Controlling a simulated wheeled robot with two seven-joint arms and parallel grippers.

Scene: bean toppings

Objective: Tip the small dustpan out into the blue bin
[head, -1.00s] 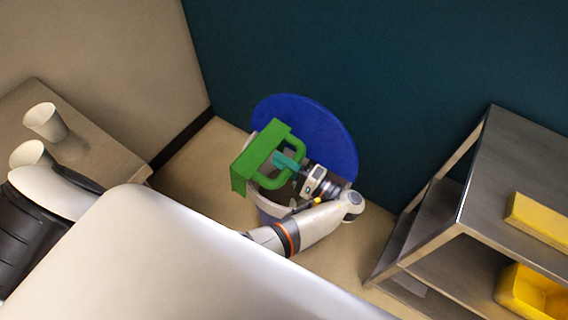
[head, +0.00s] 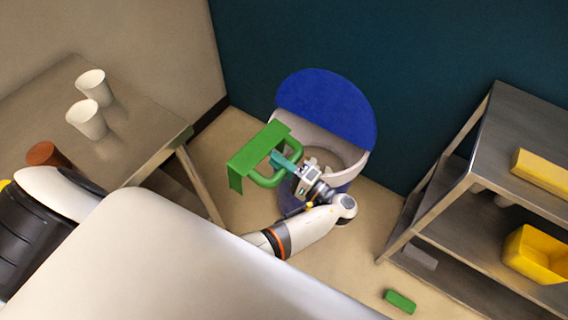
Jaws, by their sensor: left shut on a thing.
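The green dustpan (head: 249,154) is in my left gripper (head: 287,166), which is shut on its looped handle. The pan points to the left and looks tilted, with one side hanging down. I see nothing in it, though its inside does not show clearly. The blue bin stands on the floor by the teal wall, with its round blue lid (head: 328,108) raised and a pale rim (head: 309,139) around the opening. The dustpan is at the left of the opening in the picture, and the gripper covers part of the bin. My right gripper is not in view.
A table (head: 133,139) with two white cups (head: 86,119) and a brown cup (head: 46,155) stands at the left. A metal shelf (head: 510,140) with a yellow bin (head: 538,256) stands at the right. A green block (head: 400,301) lies on the floor at the lower right.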

